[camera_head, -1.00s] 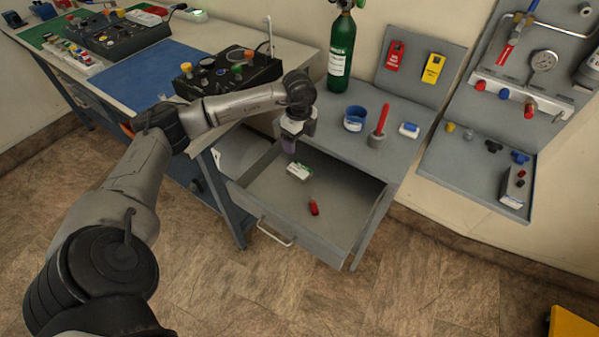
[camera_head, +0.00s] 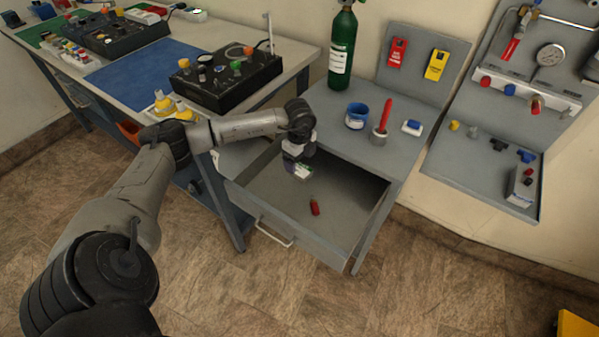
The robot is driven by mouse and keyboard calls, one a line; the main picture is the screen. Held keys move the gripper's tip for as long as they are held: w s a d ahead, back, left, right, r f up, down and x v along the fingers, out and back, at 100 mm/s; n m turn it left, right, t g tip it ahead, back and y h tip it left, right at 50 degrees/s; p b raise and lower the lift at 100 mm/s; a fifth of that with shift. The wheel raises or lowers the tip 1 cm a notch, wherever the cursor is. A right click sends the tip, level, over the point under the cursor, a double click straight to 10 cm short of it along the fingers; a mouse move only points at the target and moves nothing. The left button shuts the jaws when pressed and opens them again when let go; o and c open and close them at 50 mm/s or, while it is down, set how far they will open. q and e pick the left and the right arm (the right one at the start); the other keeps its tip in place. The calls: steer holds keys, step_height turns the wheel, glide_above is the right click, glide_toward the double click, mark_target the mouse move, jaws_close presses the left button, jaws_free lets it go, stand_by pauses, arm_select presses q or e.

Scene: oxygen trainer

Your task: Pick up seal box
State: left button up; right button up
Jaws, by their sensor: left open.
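The seal box appears to be the small white-and-green box (camera_head: 305,174) inside the open grey drawer, toward its back. My left gripper (camera_head: 297,166) points down into the drawer at the box, and its fingers overlap the box's left part in the head view. The jaws are open. The fingers partly hide the box, and I cannot tell whether they touch it. My right gripper is not in view.
The drawer (camera_head: 266,212) also holds a small red item (camera_head: 314,207) in front of the box. On the grey bench top stand a blue cup (camera_head: 356,118), a red-handled tool (camera_head: 384,117) and a green cylinder (camera_head: 342,55).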

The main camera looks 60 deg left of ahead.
mark_target(299, 168)
arm_select(q)
step_height(299, 168, down, 4)
steer(key=shift+f+b, duration=0.1)
steer(key=shift+b, duration=0.5)
steer(key=c, duration=1)
